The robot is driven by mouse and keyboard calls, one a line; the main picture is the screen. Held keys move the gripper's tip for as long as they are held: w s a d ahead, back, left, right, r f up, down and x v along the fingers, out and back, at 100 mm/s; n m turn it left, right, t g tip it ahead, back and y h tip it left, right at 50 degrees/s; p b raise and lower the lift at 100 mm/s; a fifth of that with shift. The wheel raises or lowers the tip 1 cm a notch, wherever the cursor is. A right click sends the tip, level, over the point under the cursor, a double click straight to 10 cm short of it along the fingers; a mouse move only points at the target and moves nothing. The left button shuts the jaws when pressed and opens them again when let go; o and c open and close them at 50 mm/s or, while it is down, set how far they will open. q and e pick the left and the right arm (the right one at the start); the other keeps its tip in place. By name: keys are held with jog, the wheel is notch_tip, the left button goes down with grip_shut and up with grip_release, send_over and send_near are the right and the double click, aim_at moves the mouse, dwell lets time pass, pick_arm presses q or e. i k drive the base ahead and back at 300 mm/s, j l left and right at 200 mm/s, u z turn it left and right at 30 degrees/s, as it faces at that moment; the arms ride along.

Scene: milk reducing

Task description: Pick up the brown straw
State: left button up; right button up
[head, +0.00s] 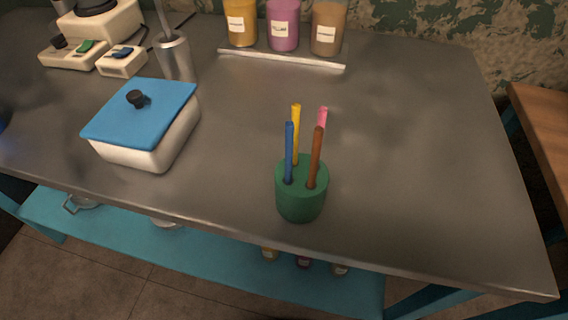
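The brown straw (316,158) stands in a green round holder (301,203) near the front edge of the grey metal table. It is the front right one of the straws and leans slightly to the right at its top. A blue straw (289,152) stands to its left, a yellow straw (296,130) behind at left, and a pink straw (322,116) behind it, partly hidden by the brown one. Neither of my grippers shows in the head view.
A white box with a blue lid (155,104) stands left on the metal table (420,150). A metal cup (175,60) is behind it. Bottles (283,25) stand along a rail at the back. The table right of the holder is clear.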

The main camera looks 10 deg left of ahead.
aim_at(317, 140)
jog(key=z, duration=2.05)
jog(key=u, duration=2.05)
jog(key=k+l+z, duration=0.15)
jog(key=k+l, duration=0.2)
jog(key=l, duration=0.1)
